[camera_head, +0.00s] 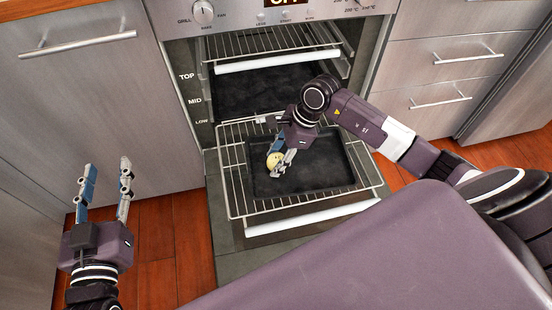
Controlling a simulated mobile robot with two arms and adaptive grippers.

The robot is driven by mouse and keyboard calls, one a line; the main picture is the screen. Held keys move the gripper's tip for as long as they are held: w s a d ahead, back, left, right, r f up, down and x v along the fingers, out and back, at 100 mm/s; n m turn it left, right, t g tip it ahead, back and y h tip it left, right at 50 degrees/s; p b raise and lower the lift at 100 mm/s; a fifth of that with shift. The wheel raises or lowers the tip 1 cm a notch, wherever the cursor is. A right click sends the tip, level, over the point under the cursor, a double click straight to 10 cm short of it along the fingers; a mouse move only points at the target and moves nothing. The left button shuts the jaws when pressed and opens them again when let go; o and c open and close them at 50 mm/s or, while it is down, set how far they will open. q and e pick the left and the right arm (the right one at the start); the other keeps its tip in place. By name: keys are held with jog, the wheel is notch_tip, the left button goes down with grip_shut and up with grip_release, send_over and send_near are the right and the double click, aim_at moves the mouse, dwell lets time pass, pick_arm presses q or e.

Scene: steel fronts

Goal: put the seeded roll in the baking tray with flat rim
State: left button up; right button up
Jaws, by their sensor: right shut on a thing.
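The baking tray with flat rim (320,177) is dark and rests on a pulled-out lower oven rack. My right gripper (277,164) is shut on the seeded roll (274,159), a small pale yellow round piece. The gripper holds it over the left part of the tray. I cannot tell whether the roll touches the tray floor, and the fingers hide part of it. My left gripper (104,188) is open and empty at the left, above the wooden floor and apart from the oven.
The lower wire rack (233,192) sticks out of the open oven. An upper rack (263,43) is also pulled out a little above it. Steel cabinet fronts with bar handles (77,45) stand left and right. The wooden floor (172,233) is clear at the left.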

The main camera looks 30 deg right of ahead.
jog(key=o, duration=0.9)
jog(key=shift+c, duration=0.2)
